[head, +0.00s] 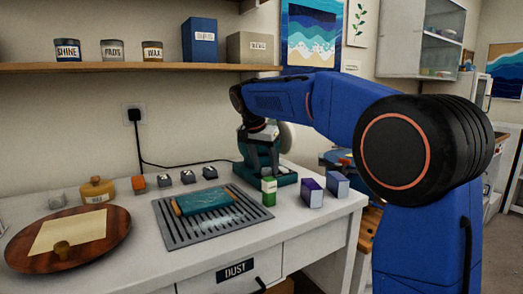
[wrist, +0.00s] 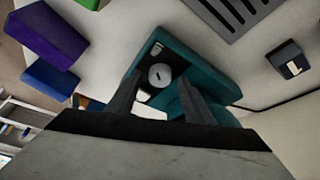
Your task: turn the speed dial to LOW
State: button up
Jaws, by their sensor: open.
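The teal machine (wrist: 205,62) fills the middle of the wrist view, with a round pale speed dial (wrist: 159,75) set in a dark recess on its base. The dial carries a small dark mark; its setting is too small to read. A small light switch or label (wrist: 156,48) sits beside it. My gripper (wrist: 158,92) is open, its two dark fingers on either side of the dial in the picture; I cannot tell whether they touch it. In the head view the machine's teal base (head: 286,180) stands at the back of the bench, and my arm hides part of it.
A slotted grey mat (head: 177,238) with a teal block (head: 206,200) lies left of the machine. A green box (head: 268,192), a purple box (head: 311,193) and a blue box (head: 338,186) stand in front and right. A black cord (head: 180,165) runs to the wall outlet (head: 134,116).

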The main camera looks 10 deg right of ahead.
jog(key=v, duration=1.7)
jog(key=shift+s+f, duration=0.1)
jog(key=shift+s, duration=0.05)
jog(key=s+d+f+n+y, duration=0.1)
jog(key=s+d+f+n, duration=0.1)
jog(key=s+d+f, duration=0.3)
jog(key=s+d+f+n, duration=0.1)
jog(key=s+f, duration=0.2)
jog(key=s, duration=0.4)
jog(key=s+d+f+n+y, duration=0.1)
jog(key=s+d+f+n, duration=0.1)
jog(key=s+d+f, duration=0.3)
jog(key=s+d+f+n+t+y, duration=0.1)
jog(key=s+f+n, duration=0.3)
jog(key=s+f, duration=1.7)
jog(key=shift+s+d+f+t, duration=0.15)
jog(key=shift+s+f+t, duration=0.2)
jog(key=shift+f, duration=0.55)
